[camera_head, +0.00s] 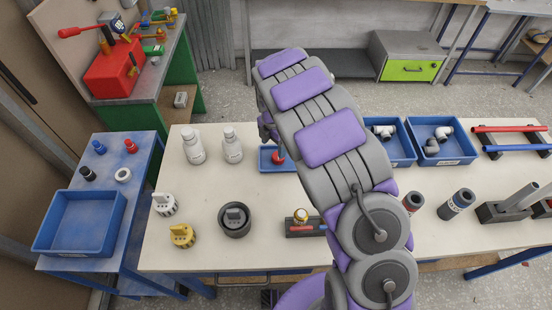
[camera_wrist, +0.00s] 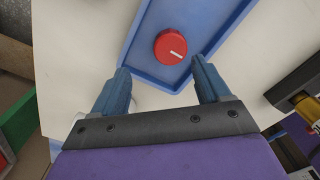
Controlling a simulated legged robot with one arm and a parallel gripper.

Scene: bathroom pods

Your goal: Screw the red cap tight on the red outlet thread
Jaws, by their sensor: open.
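The red cap (camera_wrist: 172,46) lies in a shallow blue tray (camera_wrist: 147,75), with a white line on its top. In the head view the cap (camera_head: 278,157) and tray (camera_head: 267,168) show beside my arm, which covers part of the tray. My gripper (camera_wrist: 160,67) is open and empty, with its two blue-grey fingers apart at the tray's near side and the cap beyond their tips. The brass fitting (camera_wrist: 308,106) also shows in the wrist view. I cannot make out a red outlet thread.
White bottles (camera_head: 194,147), a yellow knob piece (camera_head: 183,236) and a dark round pot (camera_head: 235,222) stand left on the table. Blue bins (camera_head: 430,158) with white fittings and dark cylinders (camera_head: 456,203) stand right. A blue side table (camera_head: 135,175) is at left.

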